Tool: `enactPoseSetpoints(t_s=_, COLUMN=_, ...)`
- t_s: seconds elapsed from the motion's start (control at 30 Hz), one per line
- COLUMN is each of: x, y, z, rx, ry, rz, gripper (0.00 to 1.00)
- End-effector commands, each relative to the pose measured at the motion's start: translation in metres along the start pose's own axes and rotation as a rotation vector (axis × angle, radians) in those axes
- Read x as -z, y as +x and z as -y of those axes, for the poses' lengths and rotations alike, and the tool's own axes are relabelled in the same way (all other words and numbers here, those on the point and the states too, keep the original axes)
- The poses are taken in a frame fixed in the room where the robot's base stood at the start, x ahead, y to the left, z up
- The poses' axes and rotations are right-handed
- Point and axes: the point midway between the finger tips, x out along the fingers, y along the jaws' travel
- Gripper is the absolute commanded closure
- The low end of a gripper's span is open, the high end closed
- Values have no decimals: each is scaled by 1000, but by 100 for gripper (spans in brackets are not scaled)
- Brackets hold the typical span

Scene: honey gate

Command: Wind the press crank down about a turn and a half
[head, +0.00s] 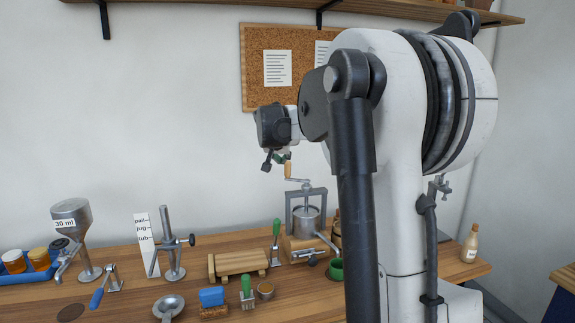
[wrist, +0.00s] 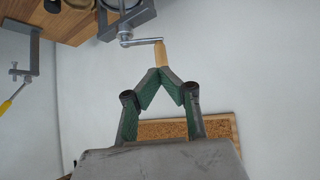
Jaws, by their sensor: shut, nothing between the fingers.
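The press (head: 322,205) is a grey metal frame with a cylinder on a wooden base, standing on the bench. Its crank (head: 298,181) is on top, with an upright wooden handle (head: 288,169) at the crank arm's left end. In the wrist view the crank arm (wrist: 140,42) runs left from the wooden handle (wrist: 161,54). My gripper (wrist: 167,70) has green-padded fingers whose tips meet right at the handle's end; whether they touch it I cannot tell. In the head view my gripper (head: 279,161) is just above and left of the handle, partly hidden by the wrist.
The bench holds a funnel stand (head: 72,215), a post with a clamp (head: 168,240), a wooden stand (head: 238,264), green-handled tools and a green cup (head: 336,268). A small bottle (head: 470,243) stands at right. A cork board (head: 262,90) hangs behind; the air left of my gripper is clear.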

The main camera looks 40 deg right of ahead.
Motion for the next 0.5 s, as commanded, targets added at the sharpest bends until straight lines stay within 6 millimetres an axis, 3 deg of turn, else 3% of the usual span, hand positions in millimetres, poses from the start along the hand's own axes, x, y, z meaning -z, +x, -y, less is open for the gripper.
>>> enactPoseSetpoints(t_s=0.17, x=4, y=6, z=-2, rx=-17, ry=-13, rz=-5, gripper=100)
enactPoseSetpoints(t_s=0.5, x=4, y=59, z=-3, rx=-16, ry=-11, rz=-4, gripper=100)
